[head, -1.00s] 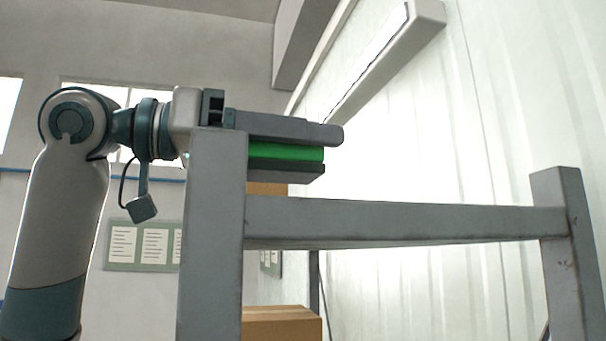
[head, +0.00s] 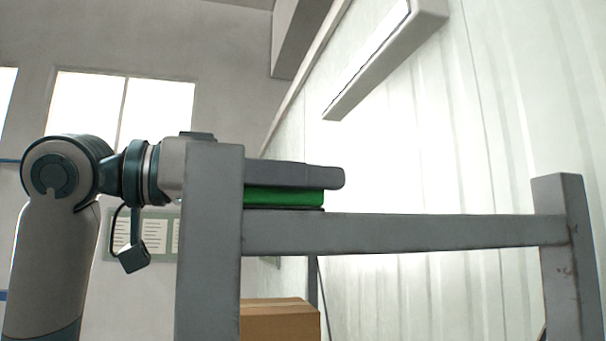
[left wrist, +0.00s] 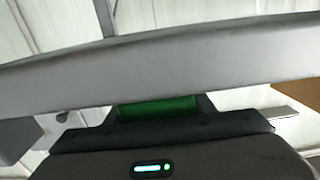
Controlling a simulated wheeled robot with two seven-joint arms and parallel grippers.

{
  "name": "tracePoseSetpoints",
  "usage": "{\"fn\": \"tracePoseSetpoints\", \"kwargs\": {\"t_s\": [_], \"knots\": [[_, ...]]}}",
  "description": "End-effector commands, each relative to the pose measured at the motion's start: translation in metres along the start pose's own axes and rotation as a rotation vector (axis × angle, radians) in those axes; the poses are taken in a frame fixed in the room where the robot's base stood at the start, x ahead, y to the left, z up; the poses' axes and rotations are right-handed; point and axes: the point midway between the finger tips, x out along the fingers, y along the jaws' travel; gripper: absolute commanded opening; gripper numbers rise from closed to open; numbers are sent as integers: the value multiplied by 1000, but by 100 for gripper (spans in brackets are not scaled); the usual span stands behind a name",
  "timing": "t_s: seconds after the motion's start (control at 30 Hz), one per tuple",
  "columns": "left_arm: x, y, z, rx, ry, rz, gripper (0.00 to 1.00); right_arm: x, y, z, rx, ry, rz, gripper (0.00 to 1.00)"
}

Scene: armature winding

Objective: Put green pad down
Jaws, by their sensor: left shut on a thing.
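The green pad (head: 284,197) shows as a green strip between the fingers of my left gripper (head: 325,190) in the head view. The gripper is shut on it, just behind and above the level of a grey crossbar. The lower finger is mostly hidden by the crossbar. In the left wrist view, a bit of the green pad (left wrist: 158,109) shows between the gripper body and a grey bar. My right gripper is in neither view.
A grey frame stands in front of the arm: a left post (head: 209,260), a crossbar (head: 400,232) and a right post (head: 565,250). A cardboard box (head: 280,320) stands lower, behind the frame. Pale walls lie beyond.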

Motion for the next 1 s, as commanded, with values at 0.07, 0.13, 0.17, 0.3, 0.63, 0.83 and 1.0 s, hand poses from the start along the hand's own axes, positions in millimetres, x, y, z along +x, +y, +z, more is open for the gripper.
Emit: {"fn": "tracePoseSetpoints", "kwargs": {"t_s": [0.07, 0.13, 0.17, 0.3, 0.63, 0.83, 1.0], "knots": [[0, 0, 0, 0, 0, 0, 27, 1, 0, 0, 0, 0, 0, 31], [0, 0, 0, 0, 0, 0, 27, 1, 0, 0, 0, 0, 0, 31], [0, 0, 0, 0, 0, 0, 27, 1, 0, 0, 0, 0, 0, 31], [0, 0, 3, 0, 0, 0, 27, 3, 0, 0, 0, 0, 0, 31], [0, 0, 3, 0, 0, 0, 67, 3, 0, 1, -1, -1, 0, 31], [0, 0, 3, -1, 1, 0, 67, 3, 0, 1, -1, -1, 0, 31], [-8, -1, 7, 0, 1, -2, 67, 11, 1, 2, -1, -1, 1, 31]]}}
